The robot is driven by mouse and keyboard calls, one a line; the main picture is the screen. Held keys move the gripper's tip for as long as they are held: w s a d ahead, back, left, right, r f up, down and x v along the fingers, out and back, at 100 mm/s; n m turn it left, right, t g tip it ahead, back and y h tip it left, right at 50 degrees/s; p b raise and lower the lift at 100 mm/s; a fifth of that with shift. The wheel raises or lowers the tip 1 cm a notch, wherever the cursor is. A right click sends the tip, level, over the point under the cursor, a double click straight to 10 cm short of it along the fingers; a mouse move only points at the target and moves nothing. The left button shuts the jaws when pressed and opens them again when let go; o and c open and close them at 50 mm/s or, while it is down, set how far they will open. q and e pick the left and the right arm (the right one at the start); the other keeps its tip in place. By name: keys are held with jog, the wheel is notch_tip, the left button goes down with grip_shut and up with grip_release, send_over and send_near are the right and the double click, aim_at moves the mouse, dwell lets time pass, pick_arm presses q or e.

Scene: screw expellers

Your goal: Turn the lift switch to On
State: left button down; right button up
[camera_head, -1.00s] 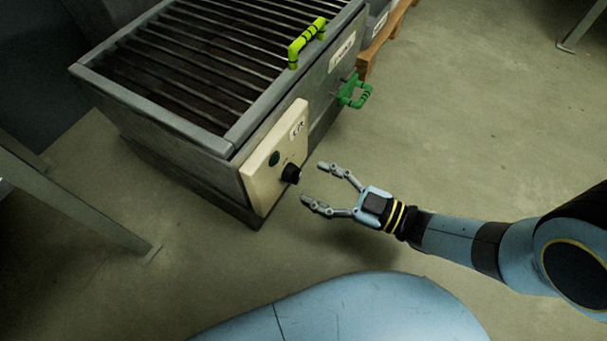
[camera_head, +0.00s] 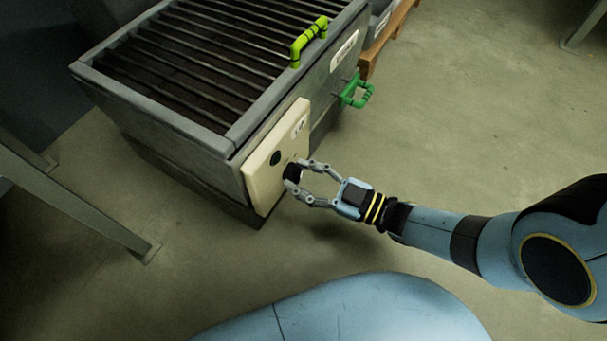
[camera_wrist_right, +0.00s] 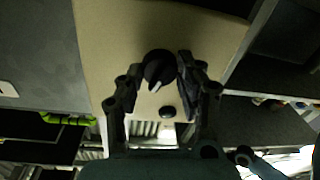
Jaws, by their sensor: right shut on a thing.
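The lift switch is a black round knob (camera_head: 292,171) on a cream control panel (camera_head: 262,184) at the front of a grated metal bin. My right gripper (camera_head: 297,174) is at the knob, with its two fingers on either side, shut on it. The right wrist view shows the knob (camera_wrist_right: 160,68) between the fingers, with a pale pointer mark slanting on its face. The cream panel (camera_wrist_right: 110,40) lies behind it. I cannot read the switch's position labels. My left gripper is not in view.
A dark round button (camera_head: 275,158) and a small label are on the panel. The bin (camera_head: 160,118) has a yellow-green handle (camera_head: 305,42) on top and a green handle (camera_head: 357,92) on its side. Floor to the right is clear.

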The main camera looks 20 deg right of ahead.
jog(key=shift+m, duration=0.3)
jog(key=shift+c, duration=0.3)
jog(key=shift+f+m+t, duration=0.15)
jog(key=shift+m+t, duration=0.15)
jog(key=shift+m, duration=3.5)
jog(key=shift+s, duration=0.1)
jog(key=o, duration=1.1)
jog(key=shift+o, duration=0.2)
jog(key=v, duration=1.2)
